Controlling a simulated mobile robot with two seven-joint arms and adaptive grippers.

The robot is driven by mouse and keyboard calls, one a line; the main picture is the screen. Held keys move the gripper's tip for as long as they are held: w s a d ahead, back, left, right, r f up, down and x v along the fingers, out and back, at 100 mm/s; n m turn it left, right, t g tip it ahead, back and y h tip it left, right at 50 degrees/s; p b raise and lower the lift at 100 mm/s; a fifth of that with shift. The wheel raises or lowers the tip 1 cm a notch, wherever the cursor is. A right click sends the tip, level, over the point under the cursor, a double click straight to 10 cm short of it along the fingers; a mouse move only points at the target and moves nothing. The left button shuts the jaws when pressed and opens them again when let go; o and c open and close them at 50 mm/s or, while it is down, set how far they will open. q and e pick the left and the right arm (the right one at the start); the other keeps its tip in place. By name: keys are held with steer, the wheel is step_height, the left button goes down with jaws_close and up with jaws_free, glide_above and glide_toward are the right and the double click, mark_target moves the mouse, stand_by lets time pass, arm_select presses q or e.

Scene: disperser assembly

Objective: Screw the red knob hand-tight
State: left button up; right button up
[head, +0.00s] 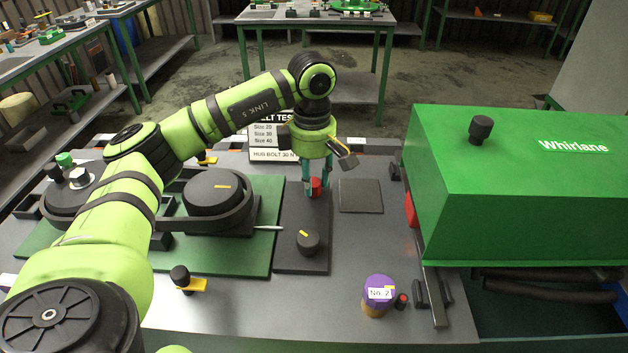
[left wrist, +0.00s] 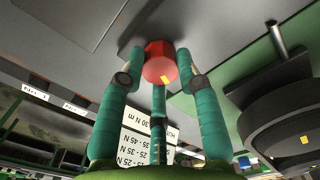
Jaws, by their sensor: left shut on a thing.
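The red knob (head: 316,186) sits at the far part of a dark plate (head: 290,263) on the bench. My left gripper (head: 314,182) reaches down from above with its teal fingers around the knob, shut on it. In the left wrist view the red knob (left wrist: 160,62) shows its faceted side and a small yellow mark, with the fingers of the left gripper (left wrist: 160,75) on its sides. What lies under the knob is hidden. My right gripper is in neither view.
A black knob (head: 308,242) with a yellow mark stands on the same plate, nearer. A pulley and belt (head: 215,192) lie to the left on a green plate. A green Whirlane housing (head: 520,180) stands at right. A purple-topped jar (head: 378,290) stands in front.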

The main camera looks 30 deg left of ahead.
arm_select(q)
steer(key=shift+s+a+f+m, duration=0.1)
steer(key=shift+a+f+m, duration=0.1)
steer(key=shift+m, duration=0.8)
steer(key=shift+a+r+b, duration=0.1)
steer(key=shift+r+b, duration=0.05)
steer(key=shift+b, duration=0.15)
steer(key=o, duration=1)
steer(key=shift+o, duration=0.7)
steer(key=shift+a, duration=0.2)
steer(key=shift+d, duration=0.1)
steer(key=shift+d+r, duration=0.1)
steer(key=shift+r, duration=0.1)
step_height(320, 180, up, 12)
steer(key=shift+f, duration=0.2)
